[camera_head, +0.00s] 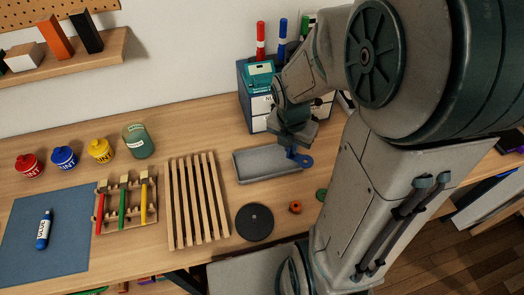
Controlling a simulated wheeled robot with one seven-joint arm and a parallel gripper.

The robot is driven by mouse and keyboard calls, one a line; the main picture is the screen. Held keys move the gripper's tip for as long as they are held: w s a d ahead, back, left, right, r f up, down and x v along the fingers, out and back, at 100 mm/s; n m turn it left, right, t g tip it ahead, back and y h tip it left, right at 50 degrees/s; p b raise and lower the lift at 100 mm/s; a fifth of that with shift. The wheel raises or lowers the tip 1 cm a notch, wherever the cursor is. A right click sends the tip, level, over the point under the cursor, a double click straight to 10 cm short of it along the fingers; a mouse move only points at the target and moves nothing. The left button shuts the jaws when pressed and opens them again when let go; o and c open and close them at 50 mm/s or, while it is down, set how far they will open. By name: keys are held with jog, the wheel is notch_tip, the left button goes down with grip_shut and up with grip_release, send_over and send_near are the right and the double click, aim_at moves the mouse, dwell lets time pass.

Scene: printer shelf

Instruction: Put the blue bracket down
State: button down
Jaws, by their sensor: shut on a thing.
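The blue bracket (302,160) is held by my gripper (291,146) in the camera_head view. It shows below and to the right of the jaws, small, with a round hole at its end. It is at the right end of the grey tray (245,177); I cannot tell whether it touches the tray or the table. My gripper is shut on the bracket, and the fingertips are partly hidden by the gripper body. The tray looks empty.
A drawer box (250,112) with markers stands behind the tray. A slatted wooden rack (180,225) is to the left. A black disc (255,222), an orange nut (295,207) and a partly hidden green piece (321,195) lie in front. Paint pots (65,158) stand further left.

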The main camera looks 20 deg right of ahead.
send_over(260, 157)
jog(key=f, duration=0.6)
jog(key=shift+s+a, duration=0.2)
jog(key=shift+a, duration=0.05)
jog(key=shift+f+p, duration=0.45)
jog(key=shift+f, duration=1.65)
jog(key=shift+f, duration=0.1)
jog(key=shift+f, duration=0.15)
jog(key=c, duration=1.8)
grip_release()
jog(key=shift+c, duration=0.2)
